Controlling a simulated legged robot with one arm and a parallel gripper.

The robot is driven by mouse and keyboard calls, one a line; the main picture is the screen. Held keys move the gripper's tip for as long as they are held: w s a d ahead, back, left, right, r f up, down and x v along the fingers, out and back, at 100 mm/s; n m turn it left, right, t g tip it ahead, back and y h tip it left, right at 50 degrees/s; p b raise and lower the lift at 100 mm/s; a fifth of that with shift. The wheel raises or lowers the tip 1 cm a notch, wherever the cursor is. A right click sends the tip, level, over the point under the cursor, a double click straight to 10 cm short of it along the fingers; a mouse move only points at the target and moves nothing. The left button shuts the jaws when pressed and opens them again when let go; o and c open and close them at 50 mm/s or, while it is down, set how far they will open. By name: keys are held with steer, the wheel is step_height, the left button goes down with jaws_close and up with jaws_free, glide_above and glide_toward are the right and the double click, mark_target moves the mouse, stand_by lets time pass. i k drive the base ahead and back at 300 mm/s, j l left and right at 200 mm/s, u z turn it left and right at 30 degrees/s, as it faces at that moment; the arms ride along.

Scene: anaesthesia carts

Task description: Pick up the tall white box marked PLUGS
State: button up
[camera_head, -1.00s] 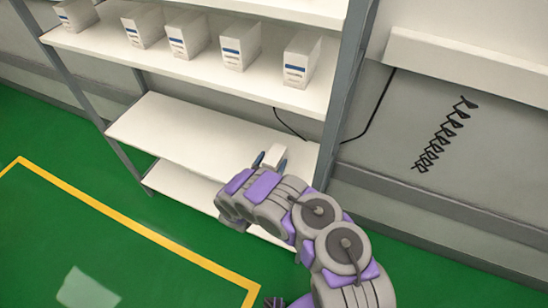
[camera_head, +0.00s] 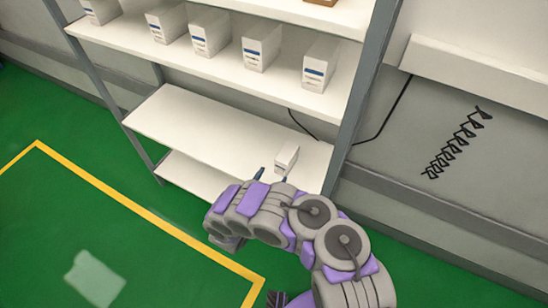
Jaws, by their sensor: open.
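A small white box (camera_head: 286,158) stands on the middle shelf (camera_head: 200,125) near its right end. Dark marks show on its front, but they are too small to read, so I cannot tell whether it says PLUGS. My gripper (camera_head: 271,177) is open, with its two dark blue fingertips apart at the front edge of that shelf. The fingertips are in front of the box and slightly to its left, with nothing between them. My arm hides part of the lower shelf.
Several white boxes with blue labels, one of them here (camera_head: 260,47), stand in a row on the shelf above (camera_head: 200,62). A grey upright post (camera_head: 363,88) stands right of the small box. Green floor (camera_head: 60,220) with a yellow line is open at left.

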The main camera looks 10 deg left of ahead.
mark_target(211, 33)
steer(key=k+j, duration=0.25)
steer(key=k, duration=0.2)
steer(key=k+j, duration=0.25)
steer(key=k, duration=0.25)
